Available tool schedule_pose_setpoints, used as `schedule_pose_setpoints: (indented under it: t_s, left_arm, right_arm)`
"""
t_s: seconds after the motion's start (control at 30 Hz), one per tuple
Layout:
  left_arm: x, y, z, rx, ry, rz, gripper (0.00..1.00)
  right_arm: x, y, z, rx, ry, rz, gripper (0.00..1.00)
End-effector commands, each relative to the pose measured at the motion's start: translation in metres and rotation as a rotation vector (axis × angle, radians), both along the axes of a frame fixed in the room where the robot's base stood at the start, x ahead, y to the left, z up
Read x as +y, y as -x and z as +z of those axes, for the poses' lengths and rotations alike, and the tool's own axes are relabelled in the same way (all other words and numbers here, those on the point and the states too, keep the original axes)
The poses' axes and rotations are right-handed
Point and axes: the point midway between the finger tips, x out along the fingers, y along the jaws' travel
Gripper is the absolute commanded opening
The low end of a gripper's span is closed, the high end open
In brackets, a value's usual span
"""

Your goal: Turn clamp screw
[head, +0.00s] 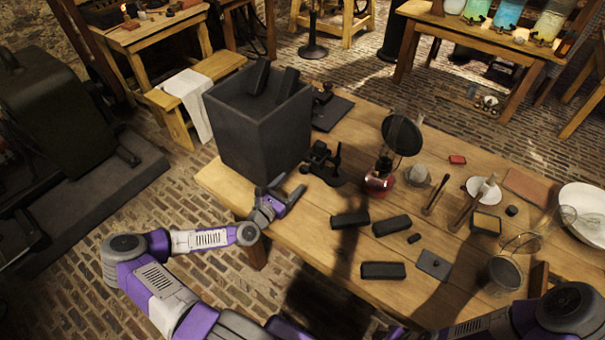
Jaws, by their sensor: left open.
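A small black clamp-like fitting (322,160) stands on the wooden table, just right of a large dark box (258,130). It has an upright post, but I cannot make out its screw clearly. A similar dark fitting (323,93) sits farther back by the box's right side. My left gripper (287,188) is open and empty at the table's near left edge. It is in front of the box and to the lower left of the near fitting, apart from it. My right arm shows at the bottom right, but its gripper is out of view.
Several black blocks lie on the table (300,235), including one at the front (383,270). A red lamp with a round dark reflector (402,134) stands behind them. Glass vessels, a white bowl (585,213) and tools crowd the right side. Bare wood lies right of my left gripper.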

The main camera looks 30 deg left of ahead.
Motion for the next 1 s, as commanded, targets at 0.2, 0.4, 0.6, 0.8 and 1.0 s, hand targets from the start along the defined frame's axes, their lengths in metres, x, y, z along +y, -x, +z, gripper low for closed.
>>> schedule_pose_setpoints:
  t_s: [0.2, 0.4, 0.6, 0.8, 1.0]
  left_arm:
    - [-0.004, -0.035, 0.001, -0.002, -0.003, -0.003, 0.62]
    - [-0.005, -0.057, 0.001, -0.001, -0.002, -0.002, 0.62]
    - [-0.006, -0.063, 0.001, 0.0, 0.0, -0.001, 0.62]
    - [-0.005, -0.063, 0.001, 0.0, 0.0, -0.001, 0.57]
    - [-0.006, -0.063, 0.001, 0.0, 0.0, -0.001, 0.27]
  right_arm:
    - [0.0, 0.0, -0.001, 0.0, 0.0, 0.0, 0.42]
    - [0.0, 0.0, -0.002, 0.0, 0.0, 0.0, 0.42]
    - [0.0, 0.0, -0.002, 0.0, 0.0, 0.0, 0.42]
    - [0.0, 0.0, -0.002, 0.0, 0.0, 0.0, 0.42]
    - [0.0, 0.0, -0.002, 0.0, 0.0, 0.0, 0.42]
